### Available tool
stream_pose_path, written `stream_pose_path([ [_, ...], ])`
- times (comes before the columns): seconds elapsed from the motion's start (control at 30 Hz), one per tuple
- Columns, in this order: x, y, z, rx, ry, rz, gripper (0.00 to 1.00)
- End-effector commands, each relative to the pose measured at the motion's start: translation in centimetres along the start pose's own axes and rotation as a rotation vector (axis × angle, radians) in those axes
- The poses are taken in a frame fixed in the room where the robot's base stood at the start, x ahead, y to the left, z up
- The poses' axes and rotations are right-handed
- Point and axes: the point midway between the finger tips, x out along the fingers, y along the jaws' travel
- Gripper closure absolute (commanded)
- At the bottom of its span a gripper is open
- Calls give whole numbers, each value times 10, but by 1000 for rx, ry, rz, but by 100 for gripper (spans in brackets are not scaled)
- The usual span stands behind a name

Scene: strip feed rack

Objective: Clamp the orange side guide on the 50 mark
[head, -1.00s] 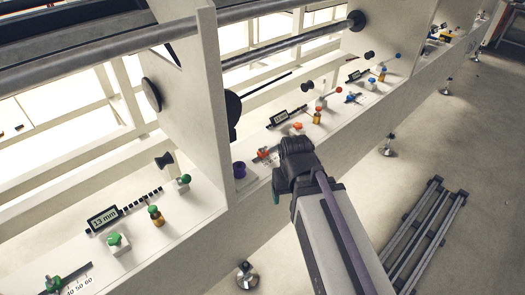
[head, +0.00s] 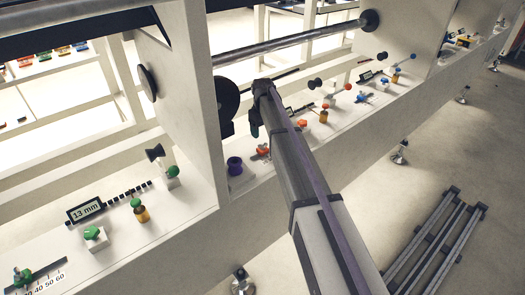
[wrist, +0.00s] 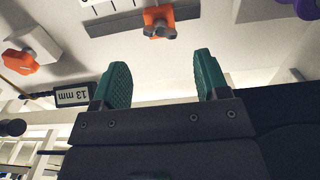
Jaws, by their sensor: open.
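The orange side guide (wrist: 157,20) sits on a dark rail near the top of the wrist view, with a dark clamp screw on it. Part of a tick scale (wrist: 98,3) shows beside the rail, cut off by the picture edge; no numbers are readable, so I cannot tell its mark. In the head view the orange guide (head: 263,151) is small, just left of my arm. My gripper (wrist: 162,75) is open and empty, its two green fingers apart from the guide. In the head view my gripper (head: 262,92) is raised above the ledge, fingers mostly hidden.
An orange knob on a white block (wrist: 20,61) and a 13 mm display (wrist: 75,96) lie left in the wrist view. A purple part (head: 235,165) stands near the guide. The green station (head: 95,237) is on the nearer ledge; an upright panel (head: 190,100) separates them.

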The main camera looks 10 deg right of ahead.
Motion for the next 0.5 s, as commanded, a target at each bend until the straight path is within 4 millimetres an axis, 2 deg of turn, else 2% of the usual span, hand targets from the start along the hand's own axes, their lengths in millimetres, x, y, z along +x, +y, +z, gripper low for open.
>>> stream_pose_path([
  [0.03, 20, 0, 0, 0, 0, 0, 32],
  [0.3, 83, 0, 0, 1, 0, 0, 32],
  [0.4, 94, 0, 0, 2, 0, 0, 32],
  [0.5, 94, 0, 0, 2, 0, 0, 32],
])
